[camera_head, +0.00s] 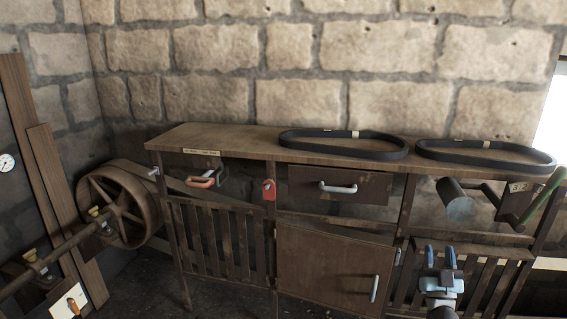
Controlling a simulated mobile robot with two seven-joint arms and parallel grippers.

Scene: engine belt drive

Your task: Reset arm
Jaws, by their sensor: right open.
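My right gripper (440,258) is at the lower right of the head view. Its two blue fingers point up and stand apart, with nothing between them. It is in front of the slatted lower right part of the wooden bench (235,141), below the bench top. My left gripper is not in the view. Two black belts lie as loops on the bench top: one in the middle (342,154) and one at the right (485,167). A large spoked wheel (121,210) stands at the left, with a belt around it running behind the bench.
The bench has a drawer (338,188), a cabinet door (327,272), an orange-red handle (201,183) and a red tag (269,190). A grey metal cylinder (456,203) and a green-handled lever (545,195) are above my right gripper. Planks (52,185) lean at the left.

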